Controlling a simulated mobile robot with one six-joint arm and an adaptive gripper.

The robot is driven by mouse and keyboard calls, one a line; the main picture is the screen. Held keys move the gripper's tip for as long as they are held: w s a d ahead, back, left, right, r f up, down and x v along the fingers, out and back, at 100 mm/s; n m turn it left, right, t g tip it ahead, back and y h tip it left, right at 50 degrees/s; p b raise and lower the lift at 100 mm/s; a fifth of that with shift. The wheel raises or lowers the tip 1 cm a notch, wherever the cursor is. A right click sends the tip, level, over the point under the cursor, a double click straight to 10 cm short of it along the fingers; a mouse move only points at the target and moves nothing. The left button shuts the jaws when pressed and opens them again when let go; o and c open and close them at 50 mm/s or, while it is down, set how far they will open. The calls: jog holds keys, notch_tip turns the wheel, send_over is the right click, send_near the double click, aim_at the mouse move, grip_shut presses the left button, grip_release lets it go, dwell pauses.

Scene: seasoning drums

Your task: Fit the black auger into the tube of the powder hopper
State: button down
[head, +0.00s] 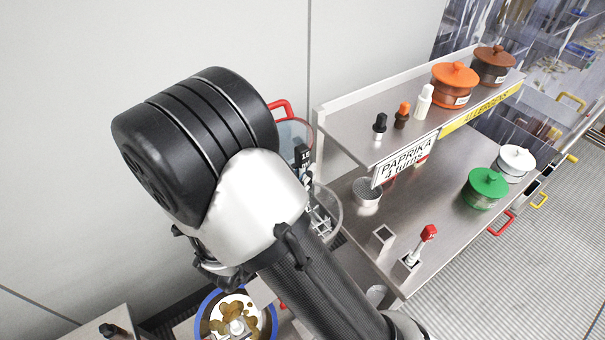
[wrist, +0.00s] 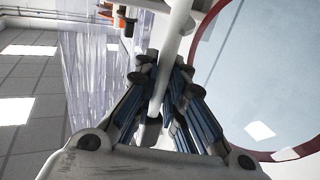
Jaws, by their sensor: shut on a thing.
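In the wrist view my gripper (wrist: 161,80) is shut on a pale grey rod (wrist: 181,22) that runs up between its fingers. I cannot tell whether this rod belongs to the black auger. I cannot make out the hopper's tube. A small black-topped piece (head: 380,127) stands on the upper shelf.
Orange-brown (head: 402,115) and white (head: 424,102) pieces, an orange pot (head: 454,84) and a brown pot (head: 494,65) share the upper shelf. Below stand a green-lidded pot (head: 484,188), a white-lidded pot (head: 514,162) and a red-topped piece (head: 427,234). A blue-rimmed bowl (head: 203,315) is below.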

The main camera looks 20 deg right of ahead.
jog(key=shift+f+b, duration=4.4)
jog(key=shift+f, duration=1.1)
jog(key=c, duration=1.6)
grip_release()
jog(key=v, duration=1.2)
jog(key=shift+s, duration=0.1)
